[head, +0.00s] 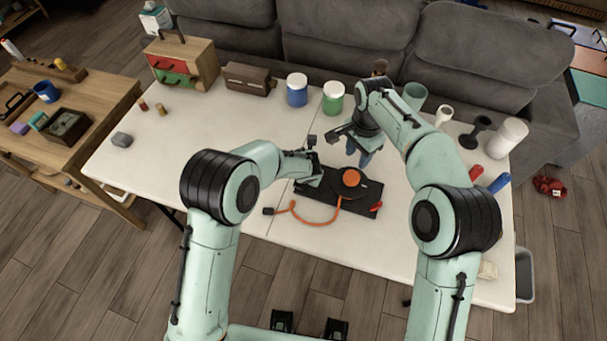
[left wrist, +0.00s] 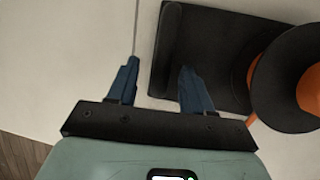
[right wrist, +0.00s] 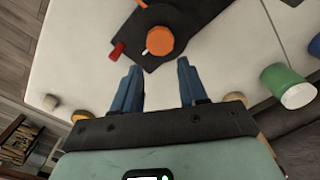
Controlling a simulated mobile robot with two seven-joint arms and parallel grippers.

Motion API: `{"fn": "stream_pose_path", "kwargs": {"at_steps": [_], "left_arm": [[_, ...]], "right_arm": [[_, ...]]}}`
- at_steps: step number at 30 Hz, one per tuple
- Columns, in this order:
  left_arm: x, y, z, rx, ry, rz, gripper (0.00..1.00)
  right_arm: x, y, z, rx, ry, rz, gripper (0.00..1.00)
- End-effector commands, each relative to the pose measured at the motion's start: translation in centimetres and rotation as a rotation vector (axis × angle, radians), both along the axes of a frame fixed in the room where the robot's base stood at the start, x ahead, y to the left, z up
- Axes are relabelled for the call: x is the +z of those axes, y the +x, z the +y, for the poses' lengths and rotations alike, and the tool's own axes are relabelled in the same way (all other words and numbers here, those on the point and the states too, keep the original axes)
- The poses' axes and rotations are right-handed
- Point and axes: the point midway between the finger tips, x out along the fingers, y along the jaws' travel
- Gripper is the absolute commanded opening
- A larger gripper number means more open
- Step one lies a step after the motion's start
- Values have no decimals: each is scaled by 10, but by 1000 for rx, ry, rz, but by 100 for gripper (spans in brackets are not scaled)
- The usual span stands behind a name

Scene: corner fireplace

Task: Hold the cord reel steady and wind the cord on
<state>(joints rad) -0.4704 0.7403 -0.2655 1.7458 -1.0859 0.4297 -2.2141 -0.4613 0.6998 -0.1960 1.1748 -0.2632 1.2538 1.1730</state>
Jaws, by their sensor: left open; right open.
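The cord reel is a black disc with an orange knob (head: 350,177) on a black base (head: 318,194) at the table's middle. An orange cord (head: 305,218) curves left from it across the table to a black plug (head: 268,211). The right wrist view shows the knob (right wrist: 159,40) and a red tab (right wrist: 117,52) at the base. My left gripper (left wrist: 158,68) is open at the base's left end, one finger over the base, one over the tabletop; touching cannot be told. My right gripper (head: 364,157) is open and empty, behind the reel, its fingers toward the knob.
Blue-labelled (head: 297,90) and green-labelled (head: 333,98) jars stand behind the reel. A drawer box (head: 182,62) and brown case (head: 249,79) are at back left. Cups and a white cylinder (head: 507,138) are at back right. A grey sofa (head: 330,40) borders the table. The front-left tabletop is mostly clear.

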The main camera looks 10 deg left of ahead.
Motion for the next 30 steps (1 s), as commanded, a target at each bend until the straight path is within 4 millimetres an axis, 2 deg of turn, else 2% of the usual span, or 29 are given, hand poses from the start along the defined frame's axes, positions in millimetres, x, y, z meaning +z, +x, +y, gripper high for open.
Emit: {"fn": "stream_pose_path", "kwargs": {"at_steps": [1,5,6,8,9,11,14,17,30], "left_arm": [[0,0,0,0,0,0,47],[0,0,0,0,0,0,5],[0,0,0,0,0,0,0],[0,0,0,0,0,0,0],[0,0,0,-1,0,0,0],[0,0,0,-1,0,0,0],[0,0,0,-1,0,0,0],[0,0,0,-2,1,0,0],[0,0,-1,-2,1,0,0]], "right_arm": [[0,0,0,0,0,0,43],[0,0,0,0,0,0,43],[0,0,0,0,0,0,43],[0,0,0,0,0,0,43],[0,0,0,1,0,0,56],[0,0,0,9,0,0,74],[1,0,0,68,0,0,74],[2,0,0,197,0,0,74],[8,1,0,1146,0,0,74]]}}
